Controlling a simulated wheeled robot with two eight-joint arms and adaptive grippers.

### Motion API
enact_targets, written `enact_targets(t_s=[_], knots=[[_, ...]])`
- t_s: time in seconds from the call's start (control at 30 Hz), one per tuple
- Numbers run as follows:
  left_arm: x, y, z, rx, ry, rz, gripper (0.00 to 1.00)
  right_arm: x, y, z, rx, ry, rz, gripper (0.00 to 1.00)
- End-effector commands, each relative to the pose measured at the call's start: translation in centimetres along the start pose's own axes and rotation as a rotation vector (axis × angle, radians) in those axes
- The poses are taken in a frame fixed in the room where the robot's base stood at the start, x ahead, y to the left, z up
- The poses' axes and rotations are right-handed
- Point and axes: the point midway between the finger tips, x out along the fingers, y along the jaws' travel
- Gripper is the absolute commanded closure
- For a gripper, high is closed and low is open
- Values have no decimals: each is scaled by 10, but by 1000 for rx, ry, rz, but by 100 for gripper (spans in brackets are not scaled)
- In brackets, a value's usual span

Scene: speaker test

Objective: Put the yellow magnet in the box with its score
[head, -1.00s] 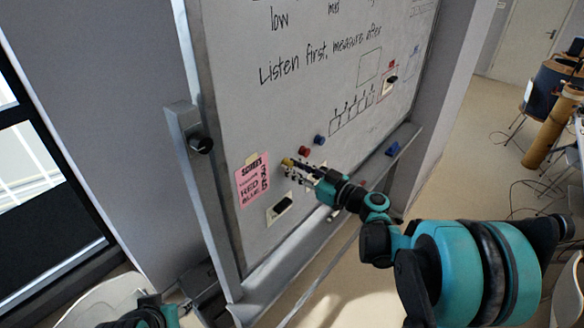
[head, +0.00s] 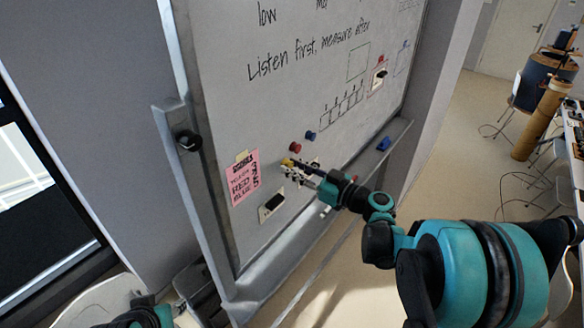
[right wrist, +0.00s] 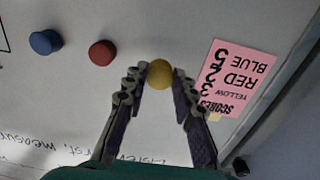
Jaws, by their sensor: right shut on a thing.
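My right gripper (head: 288,167) is at the whiteboard (head: 225,110), shut on the yellow magnet (head: 287,162). In the right wrist view the yellow magnet (right wrist: 160,74) sits between the fingertips. I cannot tell whether it touches the board. A row of small drawn boxes (head: 342,107) is up and right of the gripper; its labels are too small to read. A pink scores note (head: 241,177) is left of the gripper and lists yellow, red and blue with numbers; it also shows in the right wrist view (right wrist: 236,78). My left gripper is out of view; only part of that arm shows at bottom left.
A red magnet (head: 295,147) and a blue magnet (head: 310,135) are on the board just above the gripper. A blue object (head: 384,144) lies on the board's ledge. The board between the magnets and the drawn row looks clear.

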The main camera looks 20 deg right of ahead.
Motion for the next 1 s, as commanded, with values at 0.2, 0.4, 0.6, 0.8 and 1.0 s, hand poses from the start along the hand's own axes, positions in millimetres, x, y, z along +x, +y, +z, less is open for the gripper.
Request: enact_targets(t_s=[0.2,0.4,0.6,0.8,1.0], knots=[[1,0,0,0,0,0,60,-8,0,0,0,0,1,95],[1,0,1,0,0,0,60,-14,0,0,0,0,0,95],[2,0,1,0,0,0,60,-20,0,0,0,0,1,95],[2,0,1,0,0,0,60,-26,0,0,0,0,0,95],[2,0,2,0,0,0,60,-33,0,0,0,0,1,95]])
